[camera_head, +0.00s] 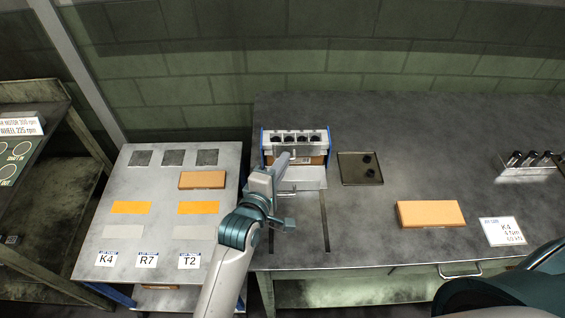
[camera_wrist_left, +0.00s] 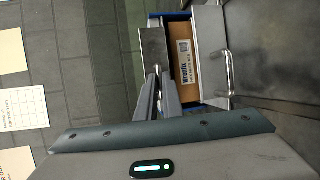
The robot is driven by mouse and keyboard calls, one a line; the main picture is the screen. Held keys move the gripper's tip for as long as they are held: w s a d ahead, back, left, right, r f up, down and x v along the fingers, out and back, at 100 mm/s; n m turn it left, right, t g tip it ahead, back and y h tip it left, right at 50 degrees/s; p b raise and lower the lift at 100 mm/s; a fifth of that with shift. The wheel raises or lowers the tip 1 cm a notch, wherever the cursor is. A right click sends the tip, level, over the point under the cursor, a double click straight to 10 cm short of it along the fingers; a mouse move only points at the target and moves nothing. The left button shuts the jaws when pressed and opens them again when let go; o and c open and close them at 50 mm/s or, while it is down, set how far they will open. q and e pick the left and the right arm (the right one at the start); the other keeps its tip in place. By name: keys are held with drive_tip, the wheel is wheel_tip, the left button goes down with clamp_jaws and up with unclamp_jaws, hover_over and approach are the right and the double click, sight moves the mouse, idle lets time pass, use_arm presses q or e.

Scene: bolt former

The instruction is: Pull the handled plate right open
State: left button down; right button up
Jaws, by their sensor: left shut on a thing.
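The bolt former (camera_head: 264,146) has blue sides and a top with several dark holes. Across its front is a grey upper plate (camera_wrist_left: 151,48). A brown box with a barcode label (camera_wrist_left: 183,58) shows in the gap beside this plate. A lower plate (camera_head: 308,178) with a bar handle (camera_wrist_left: 229,73) is on the other side of the gap. My left gripper (camera_head: 288,157) is at the front of the machine; its fingers (camera_wrist_left: 157,78) are closed together at the upper plate, apparently on its handle, which they mostly hide. My right gripper is out of view.
A dark tray (camera_head: 360,169) and an orange block (camera_head: 430,214) lie on the bench to the right. Further right are a K4 card (camera_head: 502,231) and a rack of dark cylinders (camera_head: 530,160). A marked side table (camera_head: 110,225) stands left. Two dark slots run along the bench before the machine.

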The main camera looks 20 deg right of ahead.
use_arm(q)
drive_tip(key=shift+s, duration=0.1)
drive_tip(key=s+p, duration=0.1)
drive_tip(key=s, duration=0.1)
drive_tip(key=s+a+p, duration=0.1)
drive_tip(key=s, duration=0.1)
drive_tip(key=shift+s+a, duration=0.15)
drive_tip(key=shift+a, duration=0.05)
drive_tip(key=shift+f, duration=0.2)
drive_tip(key=c, duration=1.9)
unclamp_jaws()
drive_tip(key=shift+s+r, duration=0.1)
drive_tip(key=shift+r, duration=0.05)
